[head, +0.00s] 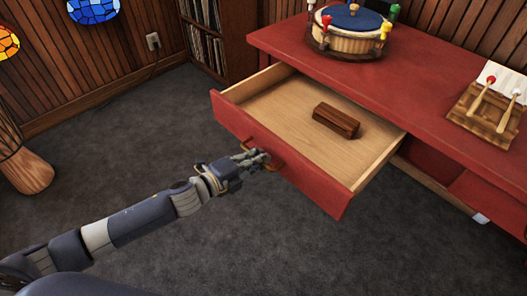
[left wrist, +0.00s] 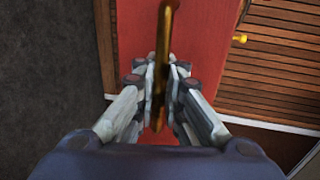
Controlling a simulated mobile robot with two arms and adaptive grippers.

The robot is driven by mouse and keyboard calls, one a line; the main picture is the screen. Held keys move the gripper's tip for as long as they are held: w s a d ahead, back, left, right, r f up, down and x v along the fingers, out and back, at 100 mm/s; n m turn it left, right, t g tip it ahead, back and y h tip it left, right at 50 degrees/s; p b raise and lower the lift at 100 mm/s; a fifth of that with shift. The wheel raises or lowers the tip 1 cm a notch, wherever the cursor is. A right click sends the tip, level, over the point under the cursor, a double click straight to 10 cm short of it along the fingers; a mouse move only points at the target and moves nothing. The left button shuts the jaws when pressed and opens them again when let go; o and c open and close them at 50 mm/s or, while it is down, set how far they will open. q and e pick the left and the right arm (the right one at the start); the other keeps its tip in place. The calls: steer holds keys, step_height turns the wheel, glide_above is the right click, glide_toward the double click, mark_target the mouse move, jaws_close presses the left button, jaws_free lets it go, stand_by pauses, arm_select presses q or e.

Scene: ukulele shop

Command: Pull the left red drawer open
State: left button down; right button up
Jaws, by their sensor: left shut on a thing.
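The left red drawer (head: 305,185) stands pulled well out of the red desk (head: 420,85), and its pale wooden inside shows. A dark brown wooden block (head: 336,120) lies on the drawer floor. My left gripper (head: 262,160) is at the middle of the drawer front, shut on the brass handle (head: 273,167). In the left wrist view the brass handle (left wrist: 164,60) runs between the two fingers (left wrist: 160,80), with the red drawer front (left wrist: 205,45) beyond. My right gripper is not in view.
On the desk stand a round wooden drum-like piece (head: 347,40) with coloured pegs and a wooden stand (head: 485,115) with two mallets. A shelf of records (head: 205,35) stands behind. The grey carpet (head: 130,130) before the drawer is clear.

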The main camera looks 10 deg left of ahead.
arm_select(q)
steer(key=shift+s, duration=0.1)
stand_by(0.3)
steer(key=c, duration=1.7)
jaws_free()
steer(key=shift+a, duration=0.1)
steer(key=shift+s+a, duration=0.15)
steer(key=shift+s, duration=0.15)
steer(key=v, duration=1.1)
steer(key=shift+s+a+r, duration=0.1)
